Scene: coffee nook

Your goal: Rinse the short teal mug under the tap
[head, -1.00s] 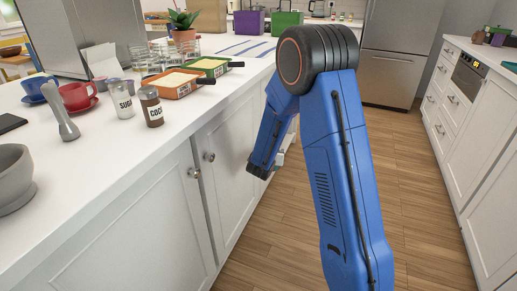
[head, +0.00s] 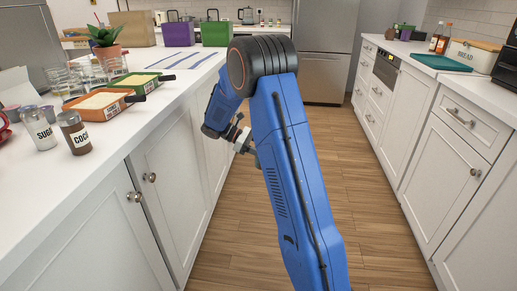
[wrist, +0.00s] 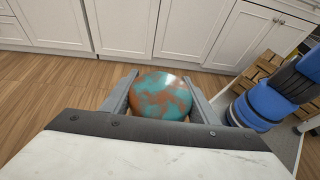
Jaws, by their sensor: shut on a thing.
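In the wrist view a round teal thing with brown patches (wrist: 160,97), which looks like the mug, sits between the two grey fingers of my gripper (wrist: 160,100). The fingers press on it from both sides. Its handle and opening cannot be made out. In the head view my gripper (head: 244,141) is partly hidden behind my blue arm, over the aisle beside the left counter. The mug cannot be clearly made out there. I cannot make out a tap for certain in any view.
The left counter (head: 60,190) holds a sugar jar (head: 39,128), a cocoa jar (head: 74,133), an orange tray (head: 98,113), a green tray (head: 136,89) and a plant (head: 105,40). A right counter (head: 487,92) holds bottles and a bread box (head: 471,53). The wooden floor (head: 350,190) between is clear.

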